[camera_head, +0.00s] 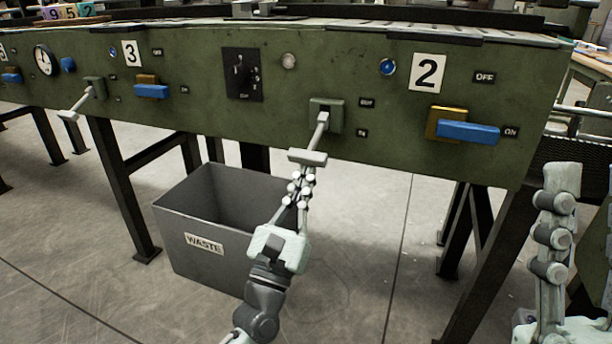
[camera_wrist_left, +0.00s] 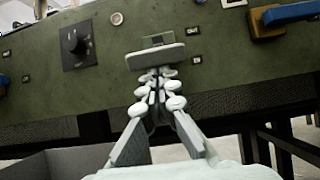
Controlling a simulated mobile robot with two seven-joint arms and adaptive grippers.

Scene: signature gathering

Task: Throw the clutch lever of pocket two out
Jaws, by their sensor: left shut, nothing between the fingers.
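The clutch lever of pocket two (camera_head: 321,131) is a pale rod with a T-shaped crossbar, coming out of a green-grey bracket on the green panel, left of the "2" plate (camera_head: 427,72). It points down and outward, near the lower of two small labels. My left gripper (camera_head: 307,174) is shut and empty, its fingertips just below the crossbar. In the left wrist view the crossbar (camera_wrist_left: 155,56) lies just beyond the fingertips (camera_wrist_left: 157,76); I cannot tell whether they touch. My right gripper (camera_head: 556,205) is upright at the right edge, its finger opening unclear.
A blue handle on a yellow block (camera_head: 466,131) sits right of the lever, between OFF and ON labels. A black dial (camera_head: 242,75) is to the left. A grey waste bin (camera_head: 190,250) stands on the floor under the panel. Another similar lever (camera_head: 79,104) is further left, near plate "3".

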